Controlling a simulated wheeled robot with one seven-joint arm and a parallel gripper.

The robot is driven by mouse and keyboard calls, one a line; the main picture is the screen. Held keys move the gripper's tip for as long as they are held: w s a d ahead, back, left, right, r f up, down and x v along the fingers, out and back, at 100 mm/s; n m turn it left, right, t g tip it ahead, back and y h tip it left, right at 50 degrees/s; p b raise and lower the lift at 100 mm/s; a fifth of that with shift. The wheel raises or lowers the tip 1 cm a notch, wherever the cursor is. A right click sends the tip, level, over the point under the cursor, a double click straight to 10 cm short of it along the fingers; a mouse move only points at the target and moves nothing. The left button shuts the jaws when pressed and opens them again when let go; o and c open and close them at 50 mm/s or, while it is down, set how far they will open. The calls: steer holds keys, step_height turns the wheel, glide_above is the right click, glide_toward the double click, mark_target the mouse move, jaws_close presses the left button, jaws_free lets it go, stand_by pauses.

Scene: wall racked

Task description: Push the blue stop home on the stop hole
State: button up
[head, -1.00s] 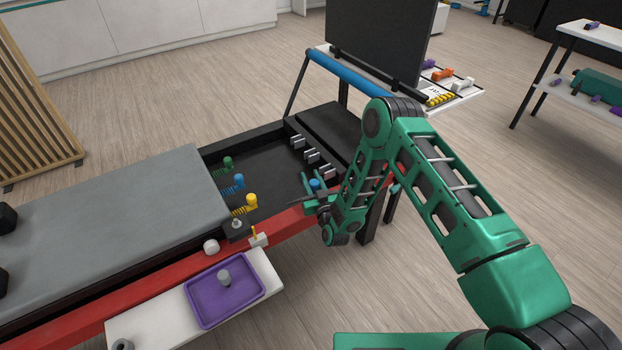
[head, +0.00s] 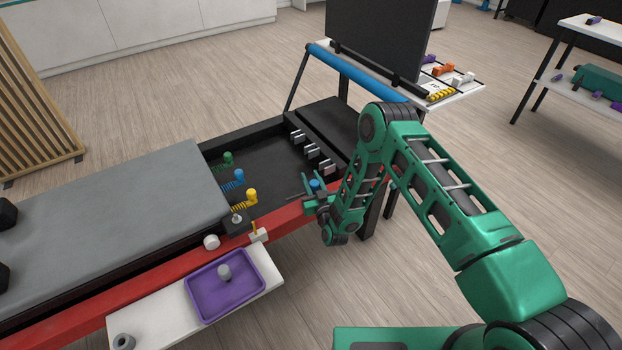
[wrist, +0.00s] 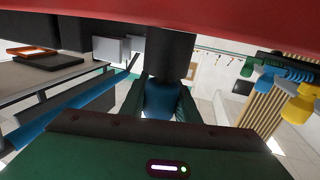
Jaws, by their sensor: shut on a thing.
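The blue stop (wrist: 163,100) is between the two green fingers of my gripper (wrist: 161,108) in the wrist view. A dark cylindrical part (wrist: 168,55) lies right above it in that picture, next to the red rail (wrist: 120,15); I cannot tell whether it belongs to the stop. In the head view the blue stop (head: 315,184) shows as a small spot at my gripper (head: 308,199), by the red rail (head: 282,217) near the frame's right end. My gripper is shut on the stop. The stop hole is not clearly visible, so I cannot tell how deep the stop sits.
Green (head: 228,159), blue (head: 238,177) and yellow (head: 251,195) spring ends stand in the black frame left of my gripper. Grey hooks (head: 311,152) line the bar behind it. A purple tray (head: 192,300) sits on a white shelf at the front.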

steer(key=shift+f, duration=0.65)
steer(key=o, duration=1.2)
steer(key=shift+c, duration=0.2)
steer(key=v, duration=1)
steer(key=shift+s+d, duration=0.2)
steer(key=shift+s, duration=0.15)
